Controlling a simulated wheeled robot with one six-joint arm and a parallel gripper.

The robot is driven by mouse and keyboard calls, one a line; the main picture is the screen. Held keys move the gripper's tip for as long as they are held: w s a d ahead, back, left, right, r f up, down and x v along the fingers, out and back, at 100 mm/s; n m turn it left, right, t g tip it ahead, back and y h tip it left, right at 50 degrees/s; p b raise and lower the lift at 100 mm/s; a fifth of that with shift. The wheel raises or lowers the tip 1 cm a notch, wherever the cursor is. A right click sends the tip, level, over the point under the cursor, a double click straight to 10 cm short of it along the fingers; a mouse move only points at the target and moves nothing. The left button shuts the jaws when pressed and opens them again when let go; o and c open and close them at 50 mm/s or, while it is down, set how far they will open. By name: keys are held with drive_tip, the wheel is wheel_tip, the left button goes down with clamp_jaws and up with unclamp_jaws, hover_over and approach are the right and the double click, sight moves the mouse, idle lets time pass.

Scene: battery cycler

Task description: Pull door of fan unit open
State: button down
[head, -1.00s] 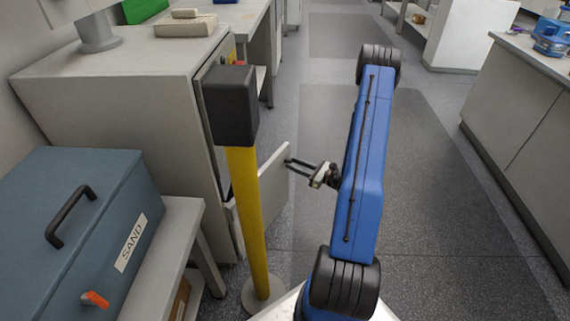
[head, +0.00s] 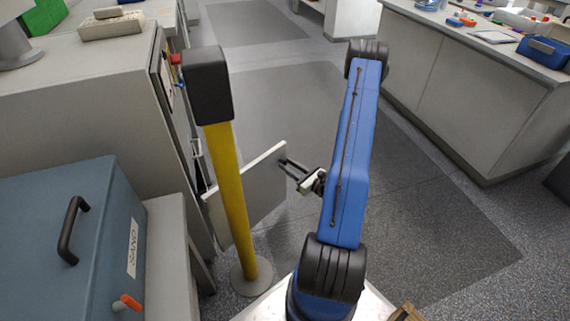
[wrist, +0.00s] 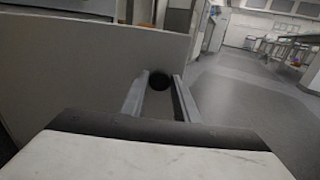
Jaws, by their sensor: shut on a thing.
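The fan unit door (head: 262,192) is a flat light grey panel. It stands swung out from the grey cabinet (head: 85,105), partly hidden behind a yellow post. My gripper (head: 286,164) is at the door's right edge, near its top corner. In the wrist view the door (wrist: 70,75) fills the left side. There, my gripper's two fingers (wrist: 160,90) reach forward on either side of a round black knob (wrist: 159,83) on the door and are shut on it. A dark gap shows at the cabinet's front beside the door.
A yellow post (head: 228,185) with a black top stands close in front of the door. A blue SAND box (head: 70,225) sits on a bench at the left. A counter (head: 480,95) stands at the right. The floor (head: 400,200) between is clear.

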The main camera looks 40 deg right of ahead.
drive_tip(key=shift+s, duration=0.1)
idle(0.3)
drive_tip(key=c, duration=1.4)
unclamp_jaws()
